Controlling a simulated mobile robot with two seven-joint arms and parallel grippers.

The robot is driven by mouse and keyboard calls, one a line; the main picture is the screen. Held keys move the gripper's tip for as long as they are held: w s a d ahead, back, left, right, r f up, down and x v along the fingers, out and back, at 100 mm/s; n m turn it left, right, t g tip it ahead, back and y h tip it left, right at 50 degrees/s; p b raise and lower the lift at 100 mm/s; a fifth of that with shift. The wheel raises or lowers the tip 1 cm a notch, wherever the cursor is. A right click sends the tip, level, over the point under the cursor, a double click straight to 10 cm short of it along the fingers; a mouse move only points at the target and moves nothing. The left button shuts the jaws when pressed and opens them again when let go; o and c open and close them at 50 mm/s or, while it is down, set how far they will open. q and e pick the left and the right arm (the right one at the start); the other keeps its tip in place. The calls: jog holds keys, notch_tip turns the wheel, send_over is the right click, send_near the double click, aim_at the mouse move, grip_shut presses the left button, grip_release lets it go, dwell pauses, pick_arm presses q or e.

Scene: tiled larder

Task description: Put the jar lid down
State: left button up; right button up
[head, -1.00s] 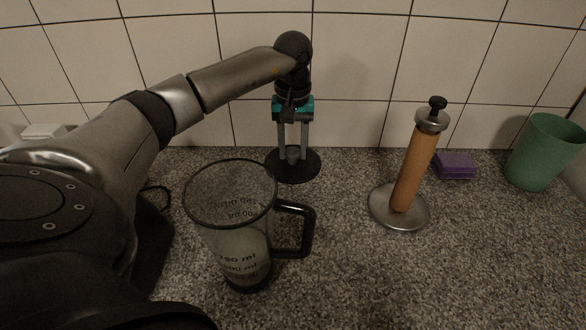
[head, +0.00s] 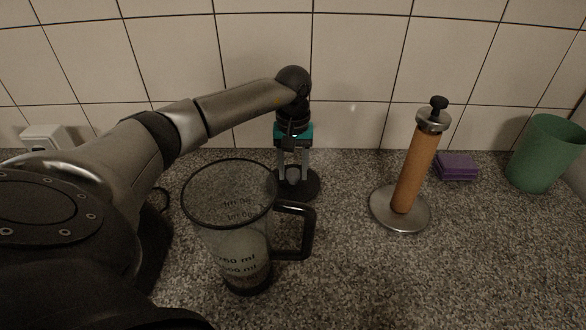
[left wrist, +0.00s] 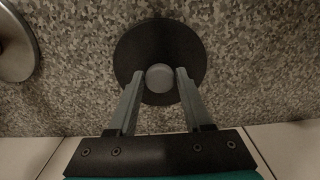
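The jar lid is a flat black disc (head: 309,190) with a round grey knob on top, at the middle of the worktop behind the jug. It also shows in the left wrist view (left wrist: 160,38). My left gripper (head: 293,175) points straight down over it. In the left wrist view its two fingers (left wrist: 160,74) stand on either side of the knob, close against it, and look shut on it. The lid is level, at or just above the worktop; I cannot tell whether it touches. My right gripper is not in view.
A clear measuring jug (head: 231,225) with a black handle stands just in front of the lid. A wooden roll holder (head: 413,175) on a round steel base stands to the right. Beyond it are a purple sponge (head: 456,167) and a green cup (head: 541,155). The tiled wall is close behind.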

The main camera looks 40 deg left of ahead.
aim_at(293, 172)
pick_arm(q)
jog(key=o, duration=0.3)
jog(key=shift+r, duration=0.15)
notch_tip(293, 172, up, 12)
jog(key=shift+r+p, duration=0.1)
jog(key=shift+p, duration=0.5)
